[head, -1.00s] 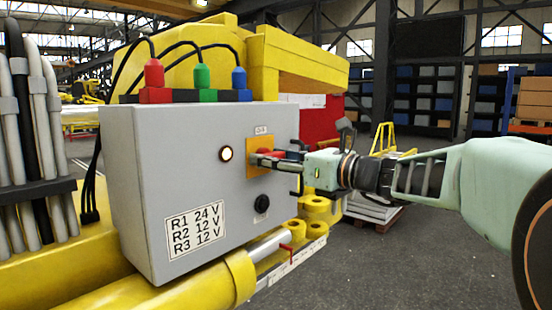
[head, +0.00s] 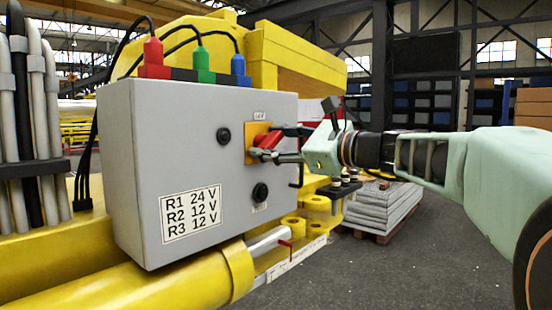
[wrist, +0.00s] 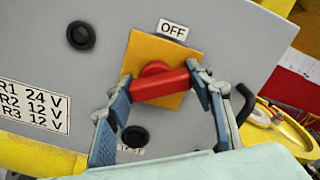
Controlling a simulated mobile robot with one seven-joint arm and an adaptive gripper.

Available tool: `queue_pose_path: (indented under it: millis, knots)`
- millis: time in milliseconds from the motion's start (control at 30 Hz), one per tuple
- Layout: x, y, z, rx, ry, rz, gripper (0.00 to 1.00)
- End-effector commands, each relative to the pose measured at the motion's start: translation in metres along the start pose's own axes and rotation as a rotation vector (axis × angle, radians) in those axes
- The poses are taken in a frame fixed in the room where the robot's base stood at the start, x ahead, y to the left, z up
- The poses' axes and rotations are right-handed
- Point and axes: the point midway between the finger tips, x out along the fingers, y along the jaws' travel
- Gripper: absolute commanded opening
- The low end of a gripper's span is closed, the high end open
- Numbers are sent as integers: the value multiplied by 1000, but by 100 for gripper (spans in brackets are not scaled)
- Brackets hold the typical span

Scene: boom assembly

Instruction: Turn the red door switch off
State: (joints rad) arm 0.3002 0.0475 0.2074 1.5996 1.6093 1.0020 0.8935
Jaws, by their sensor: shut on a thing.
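The red door switch (head: 266,141) sits on a yellow-orange plate on the front of a grey control box (head: 150,140). In the wrist view its red handle (wrist: 160,84) lies nearly level, its right end slightly higher. My gripper (head: 270,146) is shut on the handle, with one finger at each end in the wrist view. A white label (wrist: 173,29) above the plate reads OFF. The round lamp (head: 223,135) left of the switch is dark, and it also shows dark in the wrist view (wrist: 81,36).
A black round button (head: 260,192) sits below the switch. A black hook-shaped handle (head: 297,170) projects near the box's right edge. Red, green and blue plugs with cables stand on top. Yellow machinery surrounds the box; open floor (head: 400,265) lies to the right.

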Motion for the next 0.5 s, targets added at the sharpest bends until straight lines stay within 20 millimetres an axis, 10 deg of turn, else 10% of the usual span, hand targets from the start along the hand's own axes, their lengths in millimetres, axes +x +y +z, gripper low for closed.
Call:
queue_pose_path:
  millis: [500]
  knots:
    - [0,4,-2,-494,-2,0,24]
